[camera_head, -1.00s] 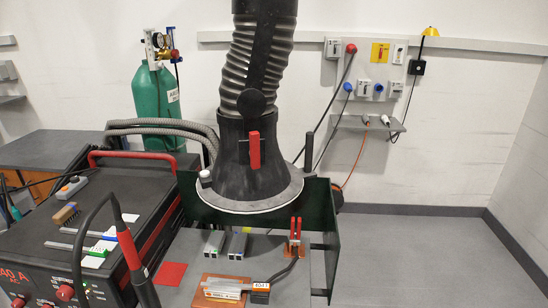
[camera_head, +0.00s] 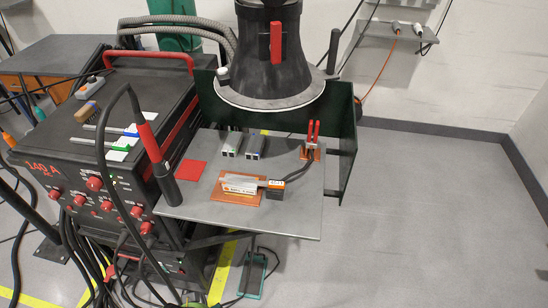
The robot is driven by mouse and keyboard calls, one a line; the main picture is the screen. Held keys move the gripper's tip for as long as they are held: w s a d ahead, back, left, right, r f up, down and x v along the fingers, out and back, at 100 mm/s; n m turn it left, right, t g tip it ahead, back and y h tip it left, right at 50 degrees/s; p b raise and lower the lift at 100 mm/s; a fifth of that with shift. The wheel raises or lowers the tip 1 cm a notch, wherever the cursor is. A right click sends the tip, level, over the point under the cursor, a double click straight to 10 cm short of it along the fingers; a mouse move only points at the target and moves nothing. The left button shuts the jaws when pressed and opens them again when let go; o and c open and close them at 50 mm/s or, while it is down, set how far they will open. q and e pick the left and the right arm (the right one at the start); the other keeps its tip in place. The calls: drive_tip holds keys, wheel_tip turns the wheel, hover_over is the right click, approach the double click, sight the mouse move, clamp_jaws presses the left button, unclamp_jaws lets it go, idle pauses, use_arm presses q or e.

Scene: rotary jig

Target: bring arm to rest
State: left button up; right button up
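Neither of my arms nor my grippers shows in the head view. The grey jig table (camera_head: 290,222) stands in the middle, with an orange-brown block (camera_head: 222,197) on it that bears a metal piece (camera_head: 240,184) and a dark clamp labelled with a small tag (camera_head: 275,188). A red-handled clamp (camera_head: 313,133) stands at the table's right rear, with a black cable running from it. Two small grey blocks (camera_head: 255,147) sit at the back. A red square (camera_head: 190,173) lies at the left.
A black extraction hood (camera_head: 270,65) hangs over the table's rear, with a dark green screen (camera_head: 348,150) around it. A welding machine (camera_head: 100,185) with a torch (camera_head: 150,140) and cables stands at left. The floor (camera_head: 430,220) at right is clear.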

use_arm(q)
drive_tip(key=s+f+g+b, duration=0.1)
drive_tip(key=s+f, duration=0.2)
drive_tip(key=f, duration=0.6)
drive_tip(key=s+f+b, duration=0.1)
drive_tip(key=s+f, duration=0.2)
drive_tip(key=f, duration=0.6)
drive_tip(key=s+a+f+g+b, duration=0.1)
drive_tip(key=s+a+f, duration=0.2)
drive_tip(key=s+f, duration=0.7)
drive_tip(key=s, duration=0.3)
drive_tip(key=shift+f, duration=0.3)
drive_tip(key=shift+a, duration=0.1)
